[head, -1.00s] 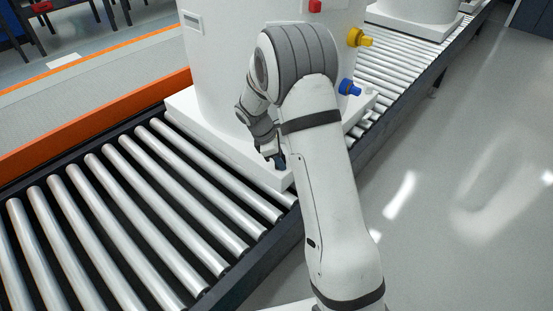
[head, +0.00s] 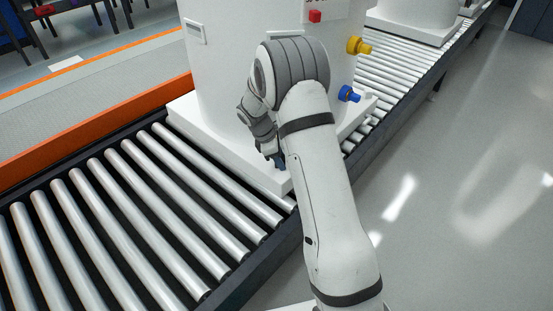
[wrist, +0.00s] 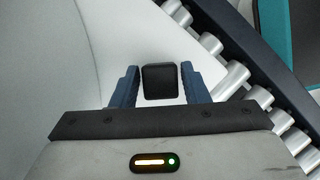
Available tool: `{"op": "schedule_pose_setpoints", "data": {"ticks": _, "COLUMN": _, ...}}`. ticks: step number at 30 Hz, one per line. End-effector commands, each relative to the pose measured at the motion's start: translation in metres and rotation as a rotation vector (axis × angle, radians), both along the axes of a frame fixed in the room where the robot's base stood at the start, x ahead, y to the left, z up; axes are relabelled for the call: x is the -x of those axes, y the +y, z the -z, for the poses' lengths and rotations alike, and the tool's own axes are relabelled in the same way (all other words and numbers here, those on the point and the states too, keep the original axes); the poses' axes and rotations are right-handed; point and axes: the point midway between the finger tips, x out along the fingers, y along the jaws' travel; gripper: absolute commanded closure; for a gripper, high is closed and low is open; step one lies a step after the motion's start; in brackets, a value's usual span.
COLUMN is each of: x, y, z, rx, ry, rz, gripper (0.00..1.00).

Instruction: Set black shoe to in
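The black shoe (wrist: 160,81) shows as a dark block with rounded corners in the wrist view, against a white surface. My gripper (wrist: 160,70) has its two blue fingers on either side of it, with a thin light gap at each side. The gripper looks open around the shoe. In the head view my gripper (head: 277,160) is low beside the white tank (head: 225,60), at the near corner of its square base (head: 200,135). The shoe cannot be made out in the head view, where the gripper and arm cover that spot.
The tank stands on a roller conveyor (head: 130,220) with an orange rail (head: 80,140). A yellow knob (head: 358,46), a blue knob (head: 348,94) and a red block (head: 315,16) stick out from the tank. Another white tank (head: 415,22) stands farther back. The floor at right is clear.

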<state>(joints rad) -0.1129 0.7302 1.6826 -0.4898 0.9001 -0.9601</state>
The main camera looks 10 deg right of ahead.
Motion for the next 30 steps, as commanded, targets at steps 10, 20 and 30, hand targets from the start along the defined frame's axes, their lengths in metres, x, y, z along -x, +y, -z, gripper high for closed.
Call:
{"op": "schedule_pose_setpoints", "data": {"ticks": 10, "x": 0.0, "y": 0.0, "z": 0.0, "rx": 0.0, "ry": 0.0, "rz": 0.0, "gripper": 0.46}}
{"op": "schedule_pose_setpoints", "data": {"ticks": 20, "x": -0.002, "y": 0.015, "z": -0.04, "rx": 0.0, "ry": -0.003, "rz": -0.001, "gripper": 0.46}}
{"op": "schedule_pose_setpoints", "data": {"ticks": 30, "x": -0.003, "y": 0.029, "z": -0.072, "rx": 0.001, "ry": 0.001, "rz": -0.001, "gripper": 0.46}}
